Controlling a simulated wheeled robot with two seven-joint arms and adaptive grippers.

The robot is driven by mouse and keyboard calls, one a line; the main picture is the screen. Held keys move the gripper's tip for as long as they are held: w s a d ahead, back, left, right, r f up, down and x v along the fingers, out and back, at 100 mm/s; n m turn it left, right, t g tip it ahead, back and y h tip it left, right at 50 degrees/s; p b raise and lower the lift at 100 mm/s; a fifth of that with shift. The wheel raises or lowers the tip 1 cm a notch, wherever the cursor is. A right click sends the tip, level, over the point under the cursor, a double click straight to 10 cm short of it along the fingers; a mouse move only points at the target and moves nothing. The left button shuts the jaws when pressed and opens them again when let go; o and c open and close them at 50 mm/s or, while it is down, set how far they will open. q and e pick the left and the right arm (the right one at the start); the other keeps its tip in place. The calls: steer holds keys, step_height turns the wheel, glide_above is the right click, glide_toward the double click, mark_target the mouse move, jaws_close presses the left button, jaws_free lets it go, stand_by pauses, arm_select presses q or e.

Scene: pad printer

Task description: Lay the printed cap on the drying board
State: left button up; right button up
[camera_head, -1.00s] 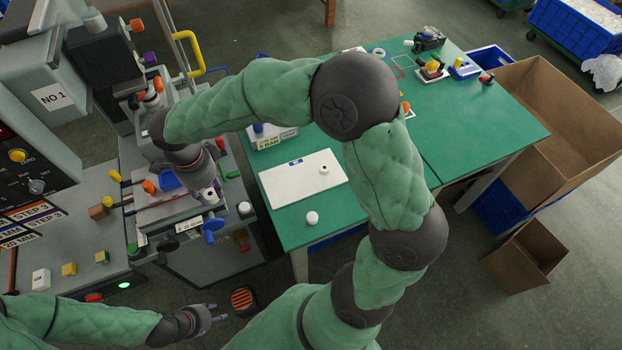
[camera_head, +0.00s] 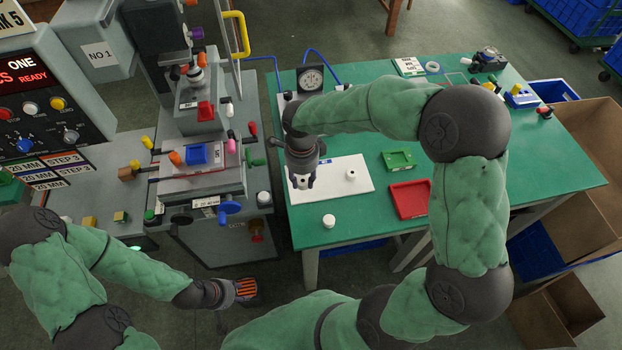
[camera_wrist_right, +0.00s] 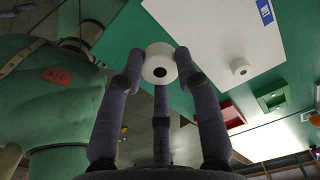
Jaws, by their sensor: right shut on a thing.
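My right gripper (camera_head: 302,182) is shut on a white cap, above the left part of the white drying board (camera_head: 338,192). The held cap (camera_wrist_right: 159,66) shows between the fingers in the right wrist view, with a dark round mark facing the camera. Another white cap (camera_head: 351,174) with a dark mark lies on the right part of the board. A plain white cap (camera_head: 329,221) stands on the green table in front of the board. My left gripper (camera_head: 245,290) is low at the bottom left, away from the table; its fingers are hard to make out.
The pad printer (camera_head: 205,150) stands left of the green table (camera_head: 400,235). A red tray (camera_head: 410,199) and a green tray (camera_head: 399,160) lie right of the board. A dial gauge (camera_head: 311,78) stands behind it. Bare board lies around the resting cap.

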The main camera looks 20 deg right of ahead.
steer(key=w+d+f, duration=0.1)
steer(key=f, duration=0.1)
steer(key=w+d+f+b, duration=0.1)
steer(key=w+f, duration=0.1)
steer(key=w+d+f+b, duration=0.1)
steer(key=w+f, duration=0.1)
steer(key=shift+d, duration=0.35)
steer(key=shift+w+d+f+b, duration=0.15)
steer(key=shift+f+b, duration=0.2)
steer(key=shift+f, duration=0.6)
steer(key=shift+w+f+b, duration=0.1)
steer(key=shift+f+b, duration=0.25)
steer(key=shift+f, duration=0.55)
steer(key=shift+f, duration=0.15)
steer(key=o, duration=0.7)
steer(key=shift+o, duration=0.2)
steer(key=shift+r, duration=0.3)
step_height(320, 180, up, 12)
steer(key=p, duration=0.3)
steer(key=shift+p, duration=0.4)
